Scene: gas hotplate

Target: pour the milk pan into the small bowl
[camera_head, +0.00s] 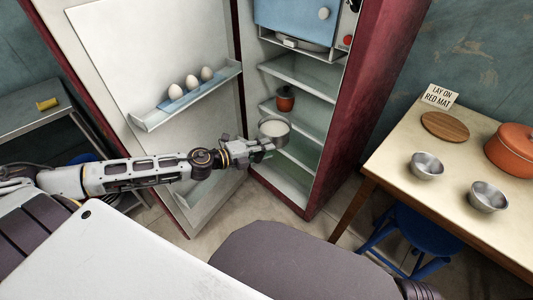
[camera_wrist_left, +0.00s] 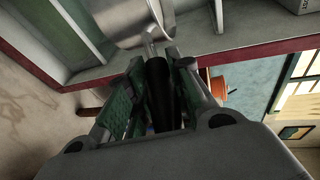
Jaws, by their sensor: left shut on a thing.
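The milk pan (camera_head: 273,128) is a small metal pan with white milk in it, held roughly level in front of the open fridge's shelves. My left gripper (camera_head: 262,147) is shut on its handle; in the left wrist view the dark handle (camera_wrist_left: 158,95) lies between the fingers, and the pan's metal side (camera_wrist_left: 125,22) shows beyond them. Two steel bowls stand on the table at the right: a nearer bowl (camera_head: 488,198) and a farther bowl (camera_head: 427,167), which looks slightly smaller. The bowls are well apart from the pan. My right gripper is out of view.
The fridge door (camera_head: 150,60) stands open, with several eggs on its rack (camera_head: 190,97). A small orange-brown pot (camera_head: 285,103) sits on a fridge shelf. The table (camera_head: 395,190) also holds a round wooden board (camera_head: 445,126), a large orange pot (camera_head: 513,148) and a sign (camera_head: 440,96). A blue stool (camera_head: 415,235) stands beneath.

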